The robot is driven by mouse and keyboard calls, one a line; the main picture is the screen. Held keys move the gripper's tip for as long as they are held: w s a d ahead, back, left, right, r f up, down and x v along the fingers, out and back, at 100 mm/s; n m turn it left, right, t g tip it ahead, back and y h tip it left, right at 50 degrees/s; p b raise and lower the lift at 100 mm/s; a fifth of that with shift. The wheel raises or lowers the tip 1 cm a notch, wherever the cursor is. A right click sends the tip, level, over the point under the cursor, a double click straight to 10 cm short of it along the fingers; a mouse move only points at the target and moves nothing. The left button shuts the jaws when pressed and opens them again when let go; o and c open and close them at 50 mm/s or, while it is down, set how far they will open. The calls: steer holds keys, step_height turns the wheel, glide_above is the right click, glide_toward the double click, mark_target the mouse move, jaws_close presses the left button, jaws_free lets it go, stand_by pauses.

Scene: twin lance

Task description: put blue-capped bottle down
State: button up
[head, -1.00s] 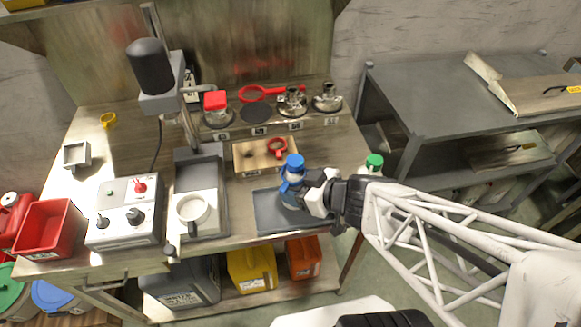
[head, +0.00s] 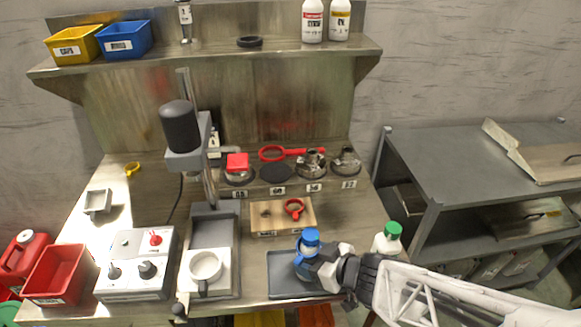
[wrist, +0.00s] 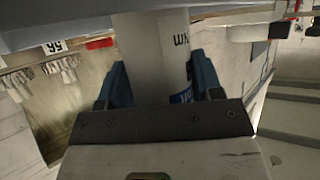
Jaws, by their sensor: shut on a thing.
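The blue-capped bottle (head: 308,245) is at the front right of the workbench, over the dark grey mat (head: 283,284). My gripper (head: 316,264) comes in from the right and is shut on it; blue parts of the fingers show around the bottle. In the wrist view the white bottle body (wrist: 152,55) stands between the two blue fingers (wrist: 152,85), with part of a dark label showing. The bottle looks roughly upright. Its base is hidden by my gripper, so I cannot tell whether it touches the mat.
A green-capped bottle (head: 387,240) stands right of the mat, close to my arm. A wooden block with a red ring (head: 294,208) lies behind the mat. A press with a white cup (head: 205,267) is to the left. A grey side table (head: 470,160) stands at right.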

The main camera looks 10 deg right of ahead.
steer(key=shift+f, duration=0.1)
steer(key=o, duration=1.1)
steer(key=shift+v, duration=0.95)
steer(key=v, duration=1)
steer(key=shift+s, duration=0.1)
stand_by(0.4)
stand_by(0.6)
